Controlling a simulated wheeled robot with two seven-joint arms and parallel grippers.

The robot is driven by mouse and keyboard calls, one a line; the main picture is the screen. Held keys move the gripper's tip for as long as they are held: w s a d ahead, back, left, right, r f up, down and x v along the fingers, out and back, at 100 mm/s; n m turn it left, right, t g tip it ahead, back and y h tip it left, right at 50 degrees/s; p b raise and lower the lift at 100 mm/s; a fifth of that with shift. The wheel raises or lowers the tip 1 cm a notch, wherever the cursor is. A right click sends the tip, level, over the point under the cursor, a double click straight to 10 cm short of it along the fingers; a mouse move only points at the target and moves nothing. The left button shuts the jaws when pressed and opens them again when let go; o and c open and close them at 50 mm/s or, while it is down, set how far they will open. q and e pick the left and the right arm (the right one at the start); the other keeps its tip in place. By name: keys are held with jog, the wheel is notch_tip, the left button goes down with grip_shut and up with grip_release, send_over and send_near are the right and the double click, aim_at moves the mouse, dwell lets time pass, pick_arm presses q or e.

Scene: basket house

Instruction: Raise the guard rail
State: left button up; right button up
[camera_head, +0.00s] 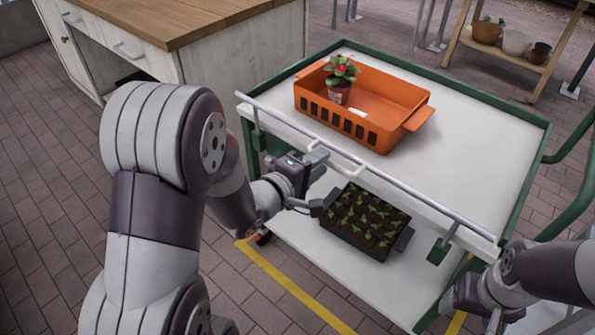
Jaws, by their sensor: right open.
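The guard rail (410,193) is a thin grey bar along the near side of a green-framed cart (485,150). It lies at about the height of the upper shelf, with a short post near each end. My right gripper (492,318) is low at the bottom right, below the rail's right end, open and partly cut off by the frame edge.
An orange crate (345,128) with a red-flowered potted plant (340,80) stands on the upper shelf. A black seedling tray (367,222) sits on the lower shelf. A wood-topped cabinet (240,60) stands behind left. A pot shelf (520,62) is at the back right.

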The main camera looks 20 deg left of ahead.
pick_arm(q)
jog(key=p+v, duration=0.2)
jog(key=v, duration=0.7)
jog(key=shift+s, duration=0.2)
jog(key=s+a+f+m+g+y, duration=0.55)
jog(key=a+f+m+g, duration=0.2)
jog(key=f, duration=0.25)
jog(key=s+d+m+g, duration=0.2)
jog(key=s+m+g, duration=0.2)
jog(key=m+g, duration=0.15)
jog(key=w+d+r+m, duration=0.2)
jog(key=d+r, duration=0.2)
jog(key=d, duration=0.3)
notch_tip(320, 180, up, 21)
jog(key=p, duration=2.2)
jog(key=shift+a+r+n+p, duration=0.2)
jog(key=shift+a+n+p, duration=0.15)
jog(key=shift+a+n, duration=0.1)
